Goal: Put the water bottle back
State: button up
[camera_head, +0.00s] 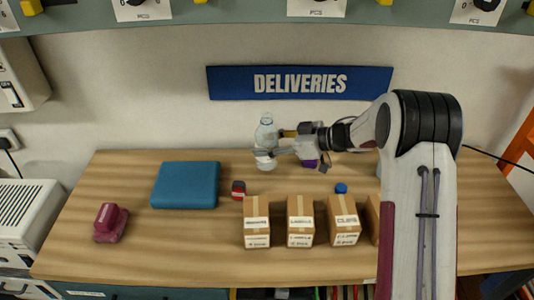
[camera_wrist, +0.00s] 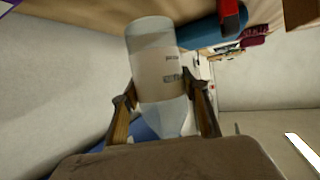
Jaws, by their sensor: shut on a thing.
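A clear water bottle (camera_head: 266,136) with a pale label stands upright over the back middle of the wooden table, below the blue DELIVERIES sign. My gripper (camera_head: 268,153) comes in from the right and is shut on the bottle's lower middle. In the wrist view the bottle (camera_wrist: 158,70) lies between the two fingers (camera_wrist: 164,103), its label facing the camera. I cannot tell whether the bottle's base touches the table.
A blue case (camera_head: 186,185), a maroon object (camera_head: 110,222) and a small red and black item (camera_head: 238,190) are on the left half. Several cardboard boxes (camera_head: 300,221) line the front. A small blue cap-like item (camera_head: 341,188) lies behind them. A purple object (camera_head: 309,163) is partly hidden by my arm.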

jog(key=shift+f, duration=1.85)
jog(key=shift+f, duration=0.2)
jog(key=o, duration=1.4)
jog(key=shift+c, duration=0.2)
jog(key=shift+r, duration=0.2)
jog(key=v, duration=1.2)
